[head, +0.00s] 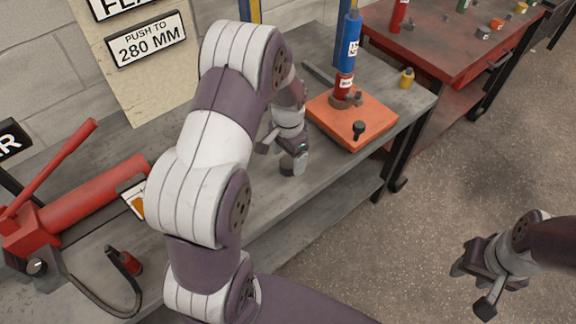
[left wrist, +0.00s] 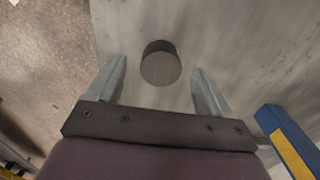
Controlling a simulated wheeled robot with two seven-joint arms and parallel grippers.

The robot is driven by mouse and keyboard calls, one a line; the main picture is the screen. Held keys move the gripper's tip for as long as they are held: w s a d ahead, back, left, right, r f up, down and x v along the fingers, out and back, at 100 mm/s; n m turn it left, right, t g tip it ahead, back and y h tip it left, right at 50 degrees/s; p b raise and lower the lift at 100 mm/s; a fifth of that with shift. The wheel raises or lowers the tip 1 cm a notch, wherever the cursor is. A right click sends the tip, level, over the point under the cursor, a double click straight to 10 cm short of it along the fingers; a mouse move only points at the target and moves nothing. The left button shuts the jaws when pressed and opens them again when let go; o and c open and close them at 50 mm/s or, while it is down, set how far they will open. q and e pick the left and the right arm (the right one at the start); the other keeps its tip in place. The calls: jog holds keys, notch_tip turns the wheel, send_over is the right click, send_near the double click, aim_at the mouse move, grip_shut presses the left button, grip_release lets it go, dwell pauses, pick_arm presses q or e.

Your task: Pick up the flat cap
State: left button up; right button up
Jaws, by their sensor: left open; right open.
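A grey round piece, which looks like the flat cap (left wrist: 160,64), stands on the grey bench top in the left wrist view. It also shows as a short grey cylinder (head: 293,164) in the head view, just below my left gripper (head: 279,148). My left gripper is open; in the wrist view its fingers lie on either side of the cap, with gaps on both sides. Whether the fingertips are down at its height I cannot tell. My right gripper (head: 471,288) is open and empty over the floor at the lower right.
An orange plate (head: 365,125) carries a red and blue cylinder (head: 347,60) and a small black knob (head: 358,129). A yellow piece (head: 407,78) stands behind. A red pump (head: 85,200) with a hose is at left. My left arm hides mid-bench.

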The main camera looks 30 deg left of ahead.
pick_arm(q)
notch_tip(320, 180, down, 3)
jog(key=shift+r, duration=0.15)
jog(key=c, duration=1.2)
